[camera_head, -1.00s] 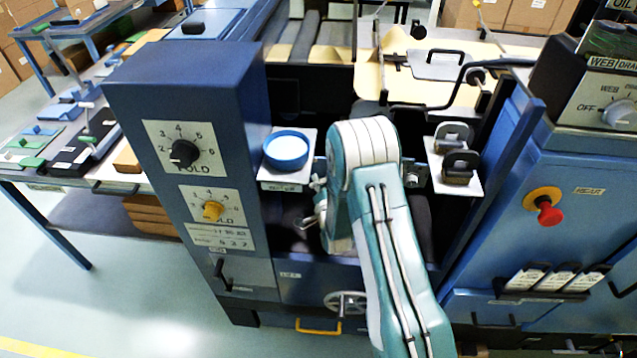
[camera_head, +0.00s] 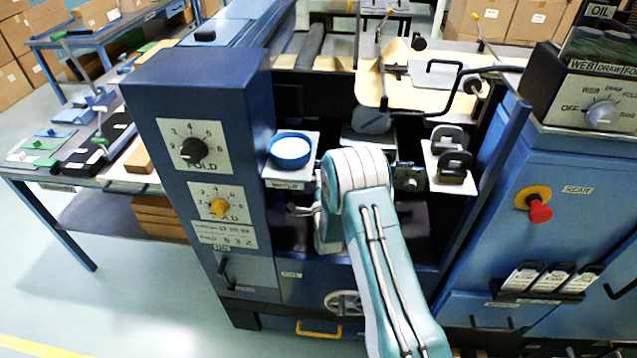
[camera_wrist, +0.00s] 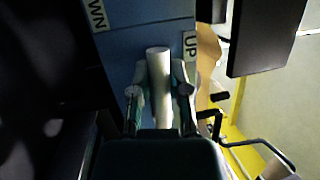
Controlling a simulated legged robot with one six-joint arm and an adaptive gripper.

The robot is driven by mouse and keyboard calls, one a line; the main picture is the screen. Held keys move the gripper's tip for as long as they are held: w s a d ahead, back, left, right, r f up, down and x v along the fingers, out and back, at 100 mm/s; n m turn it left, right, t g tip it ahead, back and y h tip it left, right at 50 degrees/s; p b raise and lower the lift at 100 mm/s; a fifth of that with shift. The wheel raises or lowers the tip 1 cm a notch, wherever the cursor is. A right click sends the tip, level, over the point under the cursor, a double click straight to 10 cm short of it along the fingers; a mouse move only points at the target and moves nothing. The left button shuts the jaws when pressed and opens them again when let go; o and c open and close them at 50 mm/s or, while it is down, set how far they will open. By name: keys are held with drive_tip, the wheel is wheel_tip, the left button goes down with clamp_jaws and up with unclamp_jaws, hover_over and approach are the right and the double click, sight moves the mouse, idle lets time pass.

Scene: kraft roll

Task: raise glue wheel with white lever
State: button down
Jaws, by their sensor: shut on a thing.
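The white lever (camera_wrist: 158,75) shows in the wrist view as a pale rod between the two fingers of my gripper (camera_wrist: 159,92), which is shut on it. Behind it is a blue plate with a "DOWN" label, partly cut off (camera_wrist: 96,14), at the upper left and an "UP" label (camera_wrist: 190,45) to the right. The lever stands nearer the "UP" label. I cannot make out the glue wheel for certain.
A blue cabinet with dials (camera_head: 205,160) stands left of my arm. A round blue pot (camera_head: 290,151) sits on a small shelf beside it. To the right are black-handled blocks (camera_head: 452,155) and a red stop button (camera_head: 540,210). A dark panel (camera_wrist: 262,35) is close in the wrist view.

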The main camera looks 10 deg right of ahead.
drive_tip(key=m+h, duration=0.1)
drive_tip(key=m, duration=0.1)
drive_tip(key=r+m+h, duration=0.1)
drive_tip(key=m, duration=0.2)
drive_tip(key=shift+s+d+t, duration=0.1)
drive_tip(key=shift+d+t, duration=0.05)
drive_tip(key=shift+t, duration=0.15)
drive_tip(key=shift+d+r+m+h, duration=0.15)
drive_tip(key=shift+m+h, duration=0.35)
drive_tip(key=shift+m, duration=0.7)
drive_tip(key=shift+s+m, duration=0.1)
drive_tip(key=shift+m, duration=0.2)
drive_tip(key=c, duration=0.6)
unclamp_jaws()
drive_tip(key=shift+d, duration=0.1)
drive_tip(key=shift+c, duration=0.2)
drive_tip(key=shift+o, duration=0.3)
drive_tip(key=shift+r, duration=0.1)
drive_tip(key=v, duration=1.2)
